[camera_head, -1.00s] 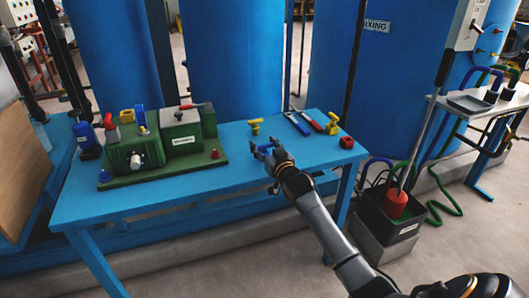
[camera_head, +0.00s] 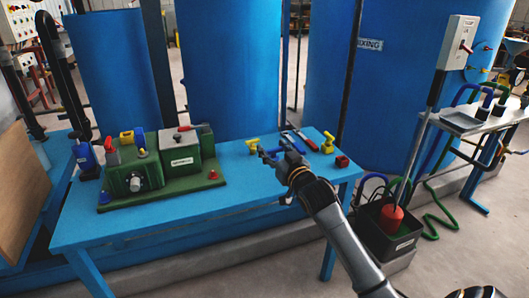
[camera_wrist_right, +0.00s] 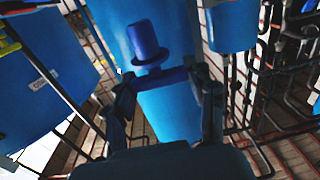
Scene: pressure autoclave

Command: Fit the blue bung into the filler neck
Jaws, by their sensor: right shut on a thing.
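The blue bung (camera_wrist_right: 148,42) shows in the right wrist view, with a plug-shaped body and a wider flange. My right gripper (camera_wrist_right: 160,80) is shut on it, and the bung sticks out beyond the fingertips. In the head view my right gripper (camera_head: 272,155) is above the blue table, right of the green machine (camera_head: 155,170) and apart from it; the bung is hard to make out there. I cannot tell which part is the filler neck. My left gripper is not in view.
The blue table (camera_head: 215,198) also bears a yellow valve-like part (camera_head: 252,145), tools with blue and red handles (camera_head: 305,140), another yellow part (camera_head: 328,142) and a red block (camera_head: 342,161). A black bin (camera_head: 385,240) stands right of the table. Large blue tanks stand behind.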

